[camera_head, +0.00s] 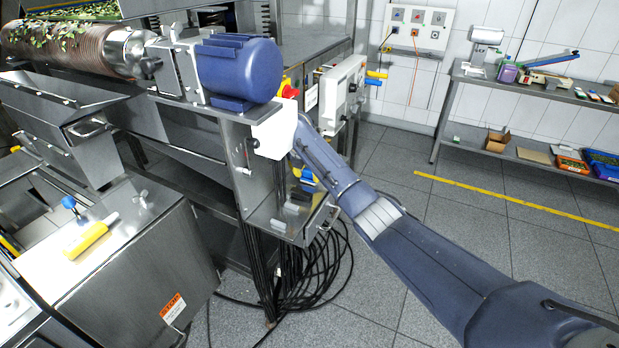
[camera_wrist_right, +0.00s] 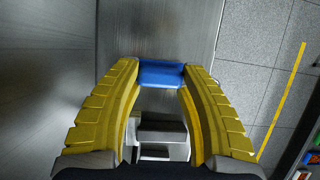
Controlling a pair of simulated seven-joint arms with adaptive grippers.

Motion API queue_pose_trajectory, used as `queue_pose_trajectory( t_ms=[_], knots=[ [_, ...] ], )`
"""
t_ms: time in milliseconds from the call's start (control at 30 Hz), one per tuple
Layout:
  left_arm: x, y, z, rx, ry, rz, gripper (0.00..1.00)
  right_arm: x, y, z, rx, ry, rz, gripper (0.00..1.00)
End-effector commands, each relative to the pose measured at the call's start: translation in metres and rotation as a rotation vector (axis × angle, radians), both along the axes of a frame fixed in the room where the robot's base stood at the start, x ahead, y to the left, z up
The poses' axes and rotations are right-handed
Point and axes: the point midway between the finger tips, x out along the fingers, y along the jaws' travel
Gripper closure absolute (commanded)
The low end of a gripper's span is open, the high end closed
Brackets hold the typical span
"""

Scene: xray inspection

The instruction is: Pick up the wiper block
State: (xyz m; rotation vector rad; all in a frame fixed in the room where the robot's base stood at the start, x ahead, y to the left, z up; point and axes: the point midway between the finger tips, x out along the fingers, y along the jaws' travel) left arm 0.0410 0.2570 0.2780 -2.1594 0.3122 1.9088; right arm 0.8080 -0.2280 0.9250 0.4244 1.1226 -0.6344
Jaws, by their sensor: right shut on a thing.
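The wiper block (camera_wrist_right: 161,74) shows as a blue block between the yellow fingertips of my right gripper (camera_wrist_right: 161,72) in the right wrist view. My right gripper is shut on it. In the head view, my right gripper (camera_head: 306,178) reaches over a small metal tray (camera_head: 262,222) on the side of the machine, partly hidden by my right arm. Grey blocks (camera_wrist_right: 162,130) show between the fingers, beyond or below the blue block. I cannot tell whether the blue block touches the tray. My left gripper is not in view.
A blue motor (camera_head: 238,72) and a control box (camera_head: 342,92) stand close to my right arm. Black cables (camera_head: 318,275) hang below the tray. A cabinet with a yellow-handled tool (camera_head: 88,240) is at the left. The floor at right is clear up to the shelf (camera_head: 535,88).

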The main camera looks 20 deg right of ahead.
Motion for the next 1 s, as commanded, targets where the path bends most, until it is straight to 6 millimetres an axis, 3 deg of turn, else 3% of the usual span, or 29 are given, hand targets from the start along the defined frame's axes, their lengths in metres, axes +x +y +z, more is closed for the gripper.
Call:
queue_pose_trajectory(
  t_ms=[67,100,567,933,1000],
  knots=[
    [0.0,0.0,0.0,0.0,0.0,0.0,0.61,0.0,0.0,-0.001,0.0,0.001,0.0,0.88],
    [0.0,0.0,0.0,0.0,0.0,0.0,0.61,0.0,0.0,-0.001,0.0,0.001,0.0,0.93],
    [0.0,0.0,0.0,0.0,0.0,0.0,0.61,-0.006,-0.006,0.007,0.001,0.0,0.001,0.94],
    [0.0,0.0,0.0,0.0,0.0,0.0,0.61,-0.005,-0.005,0.072,0.002,-0.002,0.002,0.94],
    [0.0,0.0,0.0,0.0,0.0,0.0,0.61,-0.014,-0.014,0.068,0.001,0.003,0.001,0.94]
  ],
)
